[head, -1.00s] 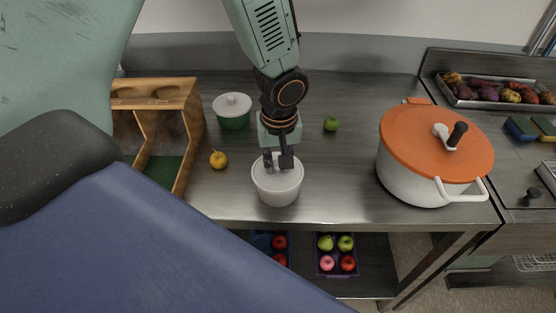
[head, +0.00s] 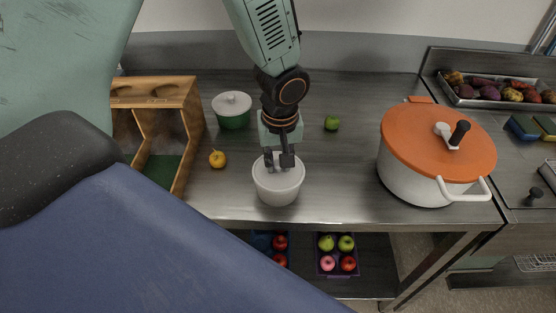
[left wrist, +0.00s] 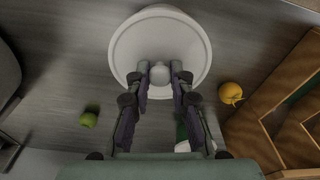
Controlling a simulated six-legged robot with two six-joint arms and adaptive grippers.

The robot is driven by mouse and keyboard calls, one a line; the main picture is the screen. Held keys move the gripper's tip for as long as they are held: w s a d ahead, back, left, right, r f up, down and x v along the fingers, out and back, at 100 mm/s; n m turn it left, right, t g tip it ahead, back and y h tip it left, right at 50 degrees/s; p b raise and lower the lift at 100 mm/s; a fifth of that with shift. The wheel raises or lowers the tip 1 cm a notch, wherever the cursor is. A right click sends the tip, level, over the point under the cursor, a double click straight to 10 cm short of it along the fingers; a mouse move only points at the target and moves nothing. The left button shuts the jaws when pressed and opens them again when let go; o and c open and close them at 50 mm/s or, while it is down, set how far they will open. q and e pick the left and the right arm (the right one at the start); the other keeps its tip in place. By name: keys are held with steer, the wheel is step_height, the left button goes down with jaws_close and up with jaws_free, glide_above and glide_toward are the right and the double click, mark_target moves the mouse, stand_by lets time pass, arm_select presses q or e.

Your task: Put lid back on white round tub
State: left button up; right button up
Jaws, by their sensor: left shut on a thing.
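The white round tub (head: 278,191) stands on the steel table near its front edge. A white round lid (left wrist: 128,45) with a small knob (left wrist: 160,72) shows in the left wrist view. In the head view the lid is at the tub's top, partly hidden by the fingers; I cannot tell whether it sits fully flush. My left gripper (head: 279,163) points down over the tub's mouth. It is shut on the lid's knob, with a finger on each side in the left wrist view (left wrist: 160,82). My right gripper is not in view.
A green tub with white lid (head: 233,118), a yellow fruit (head: 217,159) and a wooden rack (head: 190,118) stand left. A green apple (head: 332,123) lies behind right. A large white pot with orange lid (head: 412,180) stands right. Bare table lies between tub and pot.

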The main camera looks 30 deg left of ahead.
arm_select(q)
steer(key=shift+s, duration=0.1)
steer(key=o, duration=0.9)
steer(key=shift+c, duration=0.2)
steer(key=shift+o, duration=0.3)
steer(key=o, duration=0.4)
steer(key=shift+r, duration=0.1)
steer(key=shift+r+p, duration=2.7)
steer(key=shift+r, duration=0.8)
steer(key=shift+c, duration=0.3)
